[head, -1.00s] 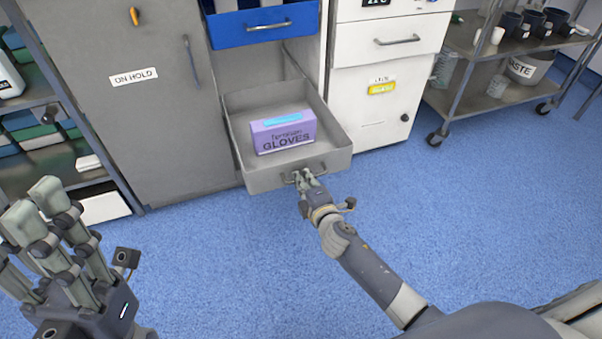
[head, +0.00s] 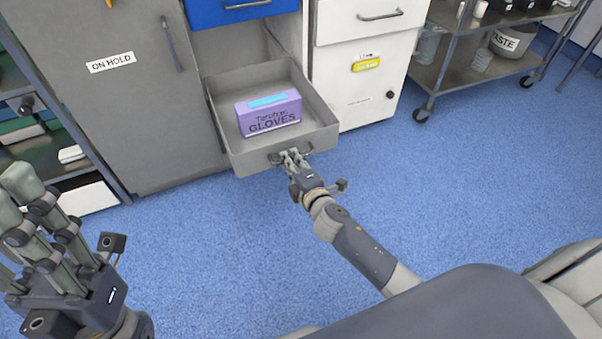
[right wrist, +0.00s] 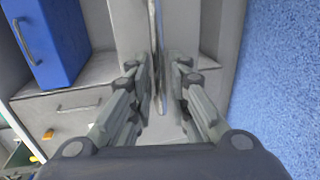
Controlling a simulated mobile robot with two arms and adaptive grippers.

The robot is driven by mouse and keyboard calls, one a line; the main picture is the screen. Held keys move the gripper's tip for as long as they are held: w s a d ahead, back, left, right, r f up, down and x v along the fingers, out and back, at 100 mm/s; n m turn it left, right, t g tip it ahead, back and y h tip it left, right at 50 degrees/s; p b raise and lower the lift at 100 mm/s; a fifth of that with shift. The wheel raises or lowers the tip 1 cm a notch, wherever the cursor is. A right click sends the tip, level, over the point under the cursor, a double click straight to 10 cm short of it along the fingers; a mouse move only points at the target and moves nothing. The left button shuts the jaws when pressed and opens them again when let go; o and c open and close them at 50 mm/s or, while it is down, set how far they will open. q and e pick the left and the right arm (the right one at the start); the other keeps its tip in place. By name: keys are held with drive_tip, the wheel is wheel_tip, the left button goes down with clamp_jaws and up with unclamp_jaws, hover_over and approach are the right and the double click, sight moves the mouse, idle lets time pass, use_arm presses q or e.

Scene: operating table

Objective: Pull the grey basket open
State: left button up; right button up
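The grey basket (head: 222,122) is a pull-out drawer low in the cabinet. In the head view it stands well out from the cabinet front, with a purple gloves box (head: 268,114) inside. My right gripper (head: 291,160) is at the metal handle (head: 309,148) on its front. My left gripper (head: 14,200) is at the lower left, fingers spread, empty and partly cut off by the picture edge.
A blue drawer (head: 225,12) is above the basket. A grey door marked ON HOLD (head: 120,110) is at left, white drawers (head: 368,30) at right. A wheeled cart (head: 455,75) stands at the back right. The blue floor (head: 470,190) in front is clear.

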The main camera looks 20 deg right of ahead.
drive_tip(key=v, duration=1)
drive_tip(key=shift+s, duration=0.3)
drive_tip(key=shift+a+r, duration=0.1)
